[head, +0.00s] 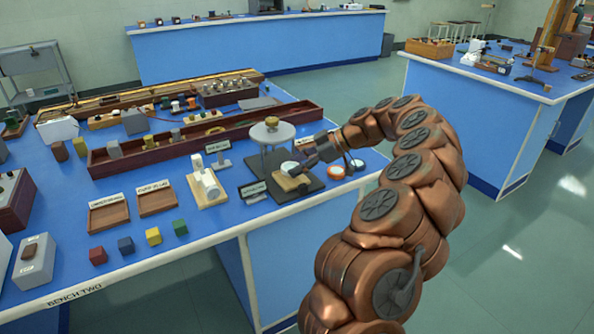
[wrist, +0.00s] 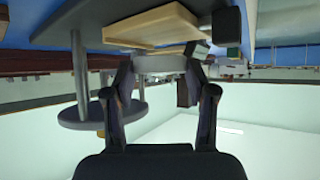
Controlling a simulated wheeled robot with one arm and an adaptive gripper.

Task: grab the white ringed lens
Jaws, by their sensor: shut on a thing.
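The white ringed lens (head: 289,167) is a pale disc just above a small wooden tray (head: 290,184) on a dark base board. My gripper (head: 306,162) reaches it from the right. In the wrist view, my gripper (wrist: 163,72) is shut on the lens (wrist: 160,63), seen edge-on as a pale band between the two fingers. The wooden tray also shows beside it in the wrist view (wrist: 150,27). Whether the lens touches the tray is unclear.
An orange-ringed lens (head: 336,172) and a dark-ringed one (head: 357,164) lie right of the board. A round grey stand (head: 272,133) rises close behind my gripper. A white device (head: 206,186) stands to the left. The bench's front right edge is near.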

